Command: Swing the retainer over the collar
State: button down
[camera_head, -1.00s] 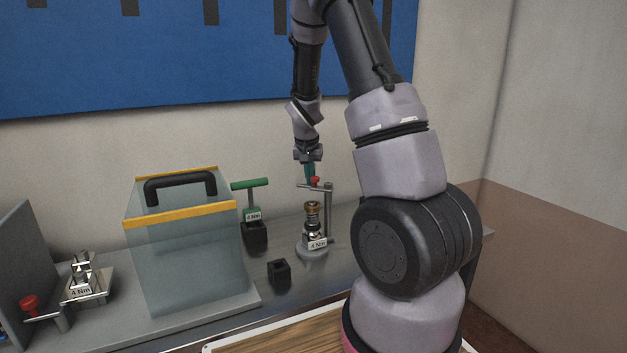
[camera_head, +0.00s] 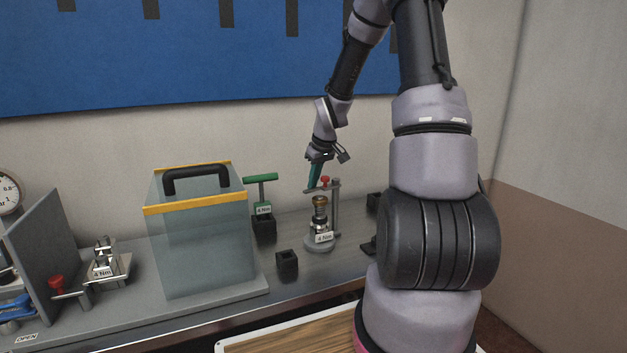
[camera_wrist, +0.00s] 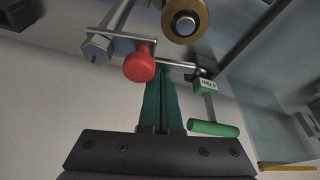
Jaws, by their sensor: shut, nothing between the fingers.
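The retainer (camera_head: 313,189) is a thin bar with a red knob, carried on an upright post (camera_head: 336,207). The collar (camera_head: 320,201) is a brass ring on top of a small round-based stand labelled 4 Nm. In the wrist view the retainer (camera_wrist: 175,63) passes to one side of the collar (camera_wrist: 200,14), not across it. My gripper (camera_head: 313,187) has teal fingers, shut and empty, tilted down at the bar. In the wrist view the fingertips (camera_wrist: 158,72) are right beside the bar, near the red knob; I cannot tell whether they touch.
A black square cup (camera_head: 287,264) is in front. A clear box with a black handle (camera_head: 200,235) stands left. A fixture with a red knob (camera_head: 57,285) sits farther left.

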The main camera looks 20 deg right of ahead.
jog(key=shift+s+a+n+y, duration=0.1)
jog(key=shift+s+n+y, duration=0.2)
jog(key=shift+s+n, duration=0.5)
jog(key=shift+s, duration=0.2)
notch_tip(320, 180, up, 9)
send_over(314, 189)
jog(key=shift+w+r, duration=0.15)
jog(key=shift+r, duration=0.05)
dwell(0.6)
dwell(0.3)
